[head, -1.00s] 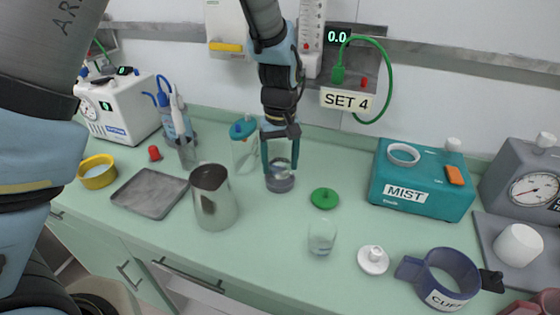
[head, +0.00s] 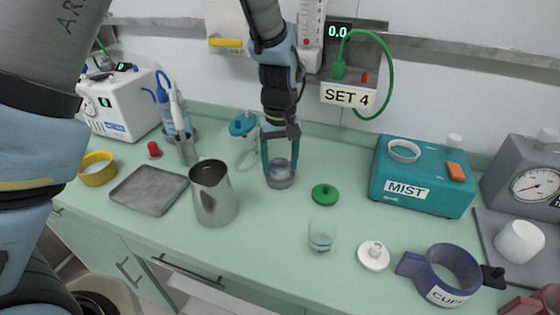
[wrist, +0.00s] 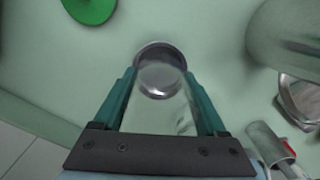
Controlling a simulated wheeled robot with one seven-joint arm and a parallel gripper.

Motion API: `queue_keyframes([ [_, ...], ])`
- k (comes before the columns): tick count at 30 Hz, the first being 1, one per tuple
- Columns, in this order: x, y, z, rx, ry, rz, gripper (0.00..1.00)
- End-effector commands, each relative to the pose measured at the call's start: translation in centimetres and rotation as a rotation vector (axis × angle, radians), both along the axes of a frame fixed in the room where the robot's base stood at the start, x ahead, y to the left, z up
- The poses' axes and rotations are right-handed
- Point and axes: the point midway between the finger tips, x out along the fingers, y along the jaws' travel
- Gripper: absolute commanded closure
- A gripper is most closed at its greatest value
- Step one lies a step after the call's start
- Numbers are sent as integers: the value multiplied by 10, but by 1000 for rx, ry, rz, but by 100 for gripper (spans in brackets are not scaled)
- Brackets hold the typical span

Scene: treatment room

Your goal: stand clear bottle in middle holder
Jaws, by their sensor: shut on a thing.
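My gripper (head: 280,166) points down at the middle of the counter, its teal fingers shut on the clear bottle. The see-through bottle (head: 279,171) shows faintly between the fingers, and also in the wrist view (wrist: 160,100), where it points away from the palm.
A steel jug (head: 213,195) stands left of the gripper, and a teal-lidded clear jar (head: 243,130) behind left. A green lid (head: 325,195), a clear cup (head: 321,238) and a white lid (head: 373,256) lie to the right. The teal MIST box (head: 425,180) stands further right.

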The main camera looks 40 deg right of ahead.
Motion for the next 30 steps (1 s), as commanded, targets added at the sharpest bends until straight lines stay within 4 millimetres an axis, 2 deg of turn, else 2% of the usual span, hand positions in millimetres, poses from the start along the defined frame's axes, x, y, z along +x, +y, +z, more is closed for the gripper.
queue_keyframes([
  [30, -1, 1, -22, 4, 1, 0, 92],
])
